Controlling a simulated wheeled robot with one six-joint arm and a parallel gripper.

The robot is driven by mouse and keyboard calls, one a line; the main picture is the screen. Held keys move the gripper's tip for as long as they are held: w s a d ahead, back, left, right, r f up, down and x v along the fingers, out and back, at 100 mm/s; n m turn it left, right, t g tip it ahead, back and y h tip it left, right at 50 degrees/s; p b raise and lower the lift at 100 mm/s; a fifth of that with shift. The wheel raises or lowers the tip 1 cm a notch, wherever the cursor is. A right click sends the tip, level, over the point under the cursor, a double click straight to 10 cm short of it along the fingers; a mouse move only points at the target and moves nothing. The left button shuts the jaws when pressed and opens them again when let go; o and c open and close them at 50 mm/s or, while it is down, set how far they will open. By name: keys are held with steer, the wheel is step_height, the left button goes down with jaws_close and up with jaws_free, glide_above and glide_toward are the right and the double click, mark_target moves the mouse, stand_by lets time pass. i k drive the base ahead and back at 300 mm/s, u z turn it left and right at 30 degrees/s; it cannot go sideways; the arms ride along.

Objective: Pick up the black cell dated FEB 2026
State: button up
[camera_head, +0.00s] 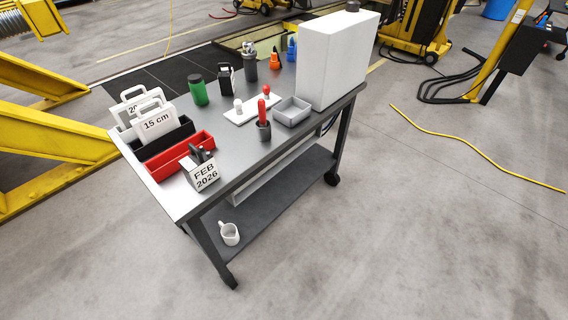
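A label reading "FEB 2026" (206,177) faces the camera at the near left corner of the grey table (245,138). It is on a small block with a pale front and dark grey upright parts on top; I cannot clearly tell the block's full shape. A small black block with a white top handle (227,80) stands farther back on the table; no date on it is readable. My gripper is not in view.
A red tray (182,153), a black tray (163,143) and white handled plates, one marked "15 cm" (157,122), crowd the left end. A green cylinder (198,90), grey bin (291,111) and tall white box (335,60) stand on the table. Floor in front is clear.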

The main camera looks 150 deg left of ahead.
mark_target(200, 169)
steer(key=z, duration=2.55)
steer(key=k, duration=2.15)
steer(key=z, duration=1.8)
steer(key=i, duration=0.5)
steer(key=z, duration=0.05)
